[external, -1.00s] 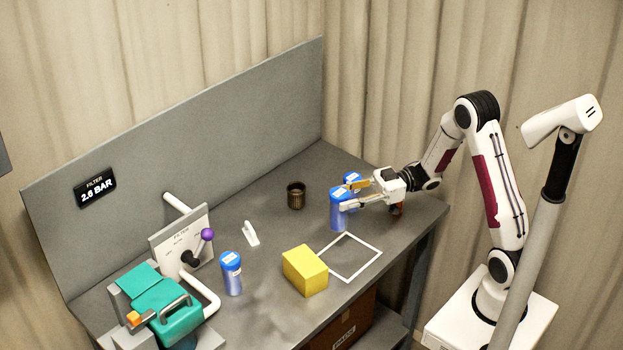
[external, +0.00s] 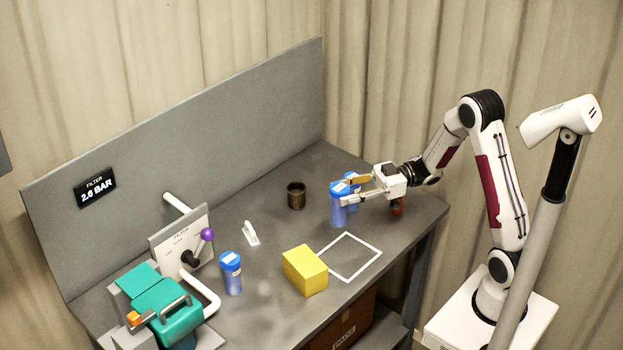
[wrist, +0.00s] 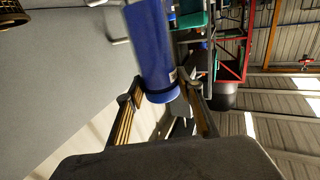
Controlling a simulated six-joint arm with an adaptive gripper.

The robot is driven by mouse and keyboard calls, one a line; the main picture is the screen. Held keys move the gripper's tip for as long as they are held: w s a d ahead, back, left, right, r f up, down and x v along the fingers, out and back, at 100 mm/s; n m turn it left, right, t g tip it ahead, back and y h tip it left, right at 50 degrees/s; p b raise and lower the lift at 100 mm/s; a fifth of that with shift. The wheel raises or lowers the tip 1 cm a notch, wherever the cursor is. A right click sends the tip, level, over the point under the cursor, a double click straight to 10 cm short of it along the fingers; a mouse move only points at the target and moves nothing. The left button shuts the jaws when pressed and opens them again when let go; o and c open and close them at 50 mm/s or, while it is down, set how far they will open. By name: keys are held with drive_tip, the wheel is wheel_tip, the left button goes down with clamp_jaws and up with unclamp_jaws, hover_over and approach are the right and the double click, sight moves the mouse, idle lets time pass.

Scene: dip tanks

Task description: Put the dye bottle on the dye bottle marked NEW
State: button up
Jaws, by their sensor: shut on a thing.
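My gripper (external: 346,191) is shut on a blue bottle (external: 337,209) with a white label on its lid, at the back right of the bench. The bottle is upright in the external view; in the wrist view its blue body (wrist: 150,45) sits between the two fingers. A third blue bottle (external: 231,273) stands at the front left, near the white pipe. The label writing is too small to read, so I cannot tell which is marked NEW.
A yellow block (external: 305,271) stands beside a white square outline (external: 349,257), which is empty.

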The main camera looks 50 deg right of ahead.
drive_tip(key=w+a+r+n+g+y, duration=0.1)
drive_tip(key=a+r+n+g, duration=0.15)
drive_tip(key=a, duration=1.05)
drive_tip(key=a+r+n+g+y, duration=0.15)
drive_tip(key=a+r, duration=0.25)
drive_tip(key=a, duration=0.9)
drive_tip(key=w+a+r+m+t+h, duration=0.2)
drive_tip(key=w+a+r+m+t, duration=0.2)
drive_tip(key=w, duration=0.5)
wheel_tip(320, 180, up, 3)
drive_tip(key=shift+a+f, duration=0.15)
drive_tip(key=shift+a, duration=0.85)
drive_tip(key=shift+h, duration=0.25)
wheel_tip(320, 180, down, 6)
drive_tip(key=shift+f, duration=0.15)
